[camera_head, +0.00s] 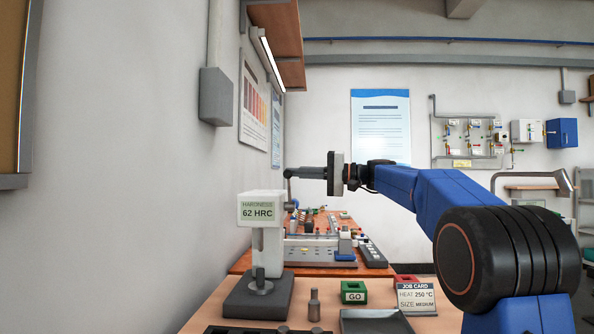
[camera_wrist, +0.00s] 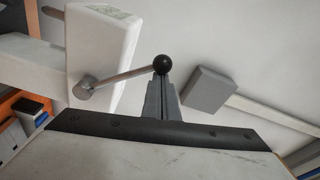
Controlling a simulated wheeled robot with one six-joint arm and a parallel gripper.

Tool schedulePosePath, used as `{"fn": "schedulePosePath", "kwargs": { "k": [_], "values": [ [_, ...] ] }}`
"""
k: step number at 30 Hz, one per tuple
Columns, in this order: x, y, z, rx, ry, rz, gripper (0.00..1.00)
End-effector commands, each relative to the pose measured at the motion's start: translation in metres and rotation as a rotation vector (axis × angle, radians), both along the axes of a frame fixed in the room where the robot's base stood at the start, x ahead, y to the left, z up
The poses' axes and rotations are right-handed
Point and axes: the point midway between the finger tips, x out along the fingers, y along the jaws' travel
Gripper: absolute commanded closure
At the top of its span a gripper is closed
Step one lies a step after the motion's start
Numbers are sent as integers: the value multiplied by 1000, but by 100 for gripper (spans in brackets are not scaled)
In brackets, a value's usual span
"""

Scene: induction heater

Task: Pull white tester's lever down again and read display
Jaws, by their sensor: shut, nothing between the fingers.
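The white tester (camera_head: 272,240) stands on a dark base at the left of the near table. Its display (camera_head: 258,212) reads "HARDNESS 62 HRC". The lever on its right side points up, with a dark ball knob (camera_head: 288,173) at its top. In the wrist view the lever rod (camera_wrist: 120,78) runs from a round pivot on the white housing to the black knob (camera_wrist: 162,64). My gripper (camera_head: 293,173) is shut and empty, its fingertips at the knob. I cannot tell whether they touch it. A small metal piece (camera_head: 260,282) is at the foot of the tester.
A metal cylinder (camera_head: 314,305) stands right of the tester. A green GO bin (camera_head: 354,292), a red bin (camera_head: 406,280), a job card (camera_head: 416,297) reading "HEAT 250 °C, SIZE MEDIUM" and a dark tray (camera_head: 375,322) are further right. A cluttered bench (camera_head: 330,270) lies behind.

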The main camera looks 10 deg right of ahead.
Motion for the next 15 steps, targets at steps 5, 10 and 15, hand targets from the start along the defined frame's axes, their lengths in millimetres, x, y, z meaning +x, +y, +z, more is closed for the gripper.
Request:
{"fn": "schedulePosePath", "kwargs": {
  "k": [5, 10, 15],
  "values": [
    [-18, 6, -13, -50, -155, 0, 100],
    [-32, 11, -29, -99, -308, 1, 100],
    [-43, 14, -45, -147, -453, 1, 100]
  ]
}}
